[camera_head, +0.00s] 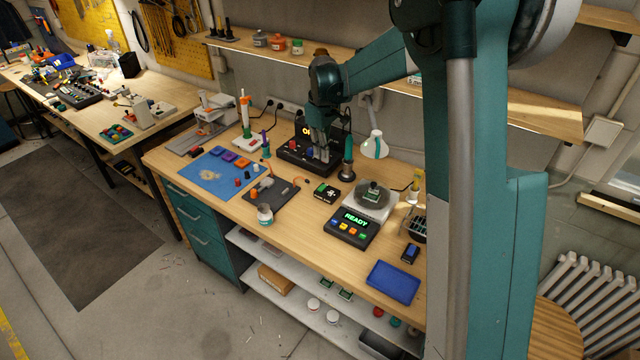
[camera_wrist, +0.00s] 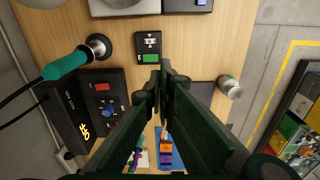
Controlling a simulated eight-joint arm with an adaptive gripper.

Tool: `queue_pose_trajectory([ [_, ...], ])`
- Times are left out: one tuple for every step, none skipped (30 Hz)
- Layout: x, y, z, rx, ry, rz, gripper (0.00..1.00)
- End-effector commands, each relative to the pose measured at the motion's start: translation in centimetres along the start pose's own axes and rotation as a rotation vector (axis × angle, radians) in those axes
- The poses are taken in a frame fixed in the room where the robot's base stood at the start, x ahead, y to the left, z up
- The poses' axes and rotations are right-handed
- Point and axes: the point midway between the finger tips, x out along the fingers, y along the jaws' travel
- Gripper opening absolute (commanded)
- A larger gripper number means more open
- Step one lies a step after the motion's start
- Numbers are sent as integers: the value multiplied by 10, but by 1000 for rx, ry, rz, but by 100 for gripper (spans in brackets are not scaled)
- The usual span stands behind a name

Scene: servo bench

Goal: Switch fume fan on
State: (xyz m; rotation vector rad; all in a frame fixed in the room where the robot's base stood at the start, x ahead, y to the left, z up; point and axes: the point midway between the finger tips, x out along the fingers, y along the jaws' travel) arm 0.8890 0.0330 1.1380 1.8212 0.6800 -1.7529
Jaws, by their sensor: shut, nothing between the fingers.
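My gripper (camera_head: 319,156) points down over the bench, in front of the black power unit with a display. In the wrist view its fingertips (camera_wrist: 165,70) are together and empty, with the tips appearing just below a small black switch box. This box (camera_wrist: 148,46) has a white marking and a green key, and shows in the head view (camera_head: 326,192) right of the gripper. A dark grilled unit (camera_head: 414,224), which looks like a fan, stands at the right, partly hidden by my arm. The black power unit (camera_wrist: 104,100) has red and blue controls; its yellow display seems to read OFF.
A soldering iron in its stand (camera_head: 347,160) is close to the gripper's right. A scale (camera_head: 370,200) and READY panel (camera_head: 350,228) stand further right. A blue mat (camera_head: 205,180), a jar (camera_head: 265,214) and a blue tray (camera_head: 392,283) lie around. Bare wood shows near the front edge.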

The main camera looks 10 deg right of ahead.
Motion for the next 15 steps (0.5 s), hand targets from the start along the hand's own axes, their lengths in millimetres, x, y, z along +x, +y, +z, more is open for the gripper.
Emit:
queue_pose_trajectory([
  [4, 3, -4, -8, -5, -4, 0],
  [7, 4, -6, -12, -8, -7, 0],
  [10, 6, -8, -18, -12, -10, 0],
  [13, 7, -10, -22, -15, -13, 0],
  [15, 8, -12, -26, -17, -15, 0],
  [18, 9, -13, -32, -19, -17, 0],
  [20, 10, -14, -35, -21, -18, 0],
  [21, 11, -15, -38, -22, -20, 0],
  [23, 12, -17, -41, -24, -21, 0],
  [24, 12, -17, -42, -25, -22, 0],
  [25, 12, -18, -44, -26, -23, 0],
  [26, 13, -18, -45, -27, -24, 0],
  [27, 13, -19, -46, -28, -25, 0],
  [27, 13, -19, -47, -28, -25, 0],
  [27, 13, -19, -47, -29, -26, 0],
])
